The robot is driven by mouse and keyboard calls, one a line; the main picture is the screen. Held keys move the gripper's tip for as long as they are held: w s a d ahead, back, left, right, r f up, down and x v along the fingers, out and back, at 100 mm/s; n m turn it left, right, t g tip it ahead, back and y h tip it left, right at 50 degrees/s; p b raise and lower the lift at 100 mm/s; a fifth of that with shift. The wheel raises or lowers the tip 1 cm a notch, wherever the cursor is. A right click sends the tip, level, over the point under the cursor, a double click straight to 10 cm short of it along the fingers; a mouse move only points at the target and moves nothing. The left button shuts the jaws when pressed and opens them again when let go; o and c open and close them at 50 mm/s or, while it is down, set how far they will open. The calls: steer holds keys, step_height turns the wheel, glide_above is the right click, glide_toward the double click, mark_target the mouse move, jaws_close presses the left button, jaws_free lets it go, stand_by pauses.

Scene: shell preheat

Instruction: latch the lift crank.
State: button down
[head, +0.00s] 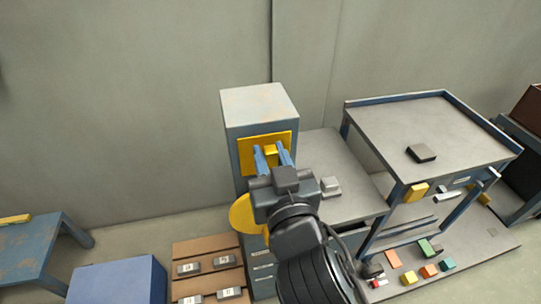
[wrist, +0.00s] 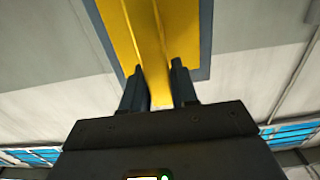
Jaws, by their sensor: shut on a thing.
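A yellow plate (head: 250,143) is fixed to the front of a tall grey cabinet (head: 259,104). A yellow bar (head: 271,149) stands out from the plate. My gripper (head: 270,154) is at the plate, with its two fingers on either side of the bar, shut on it. In the wrist view the bar (wrist: 150,35) runs down between the fingertips (wrist: 157,72). A round yellow disc (head: 242,214) shows lower on the cabinet, partly hidden behind my gripper. I cannot tell which yellow part is the crank or its latch.
A grey-topped blue table (head: 420,118) with a dark block (head: 421,152) stands to the right. A low grey surface (head: 335,150) adjoins the cabinet. Several coloured blocks lie on a low platform (head: 480,245). A wooden pallet (head: 205,250) and a blue box (head: 118,282) are at left.

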steer(key=n, duration=0.3)
steer(key=a+n+p, duration=0.1)
steer(key=n, duration=0.2)
steer(key=a+f+n, duration=0.1)
steer(key=n, duration=0.2)
steer(key=shift+s+a, duration=0.15)
steer(key=shift+s, duration=0.2)
steer(key=n, duration=0.1)
steer(key=n+p, duration=0.1)
steer(key=n, duration=0.1)
steer(key=f+n, duration=0.1)
steer(key=shift+s+a+n, duration=0.1)
steer(key=shift+a+n, duration=0.25)
steer(key=shift+n, duration=0.05)
steer(key=shift+a+f+n+p, duration=0.1)
steer(key=shift+f+n+p, duration=0.25)
steer(key=shift+n, duration=0.7)
steer(key=shift+f+n+p, duration=0.35)
steer(key=shift+n, duration=0.7)
steer(key=c, duration=1)
jaws_free()
steer(key=shift+o, duration=0.2)
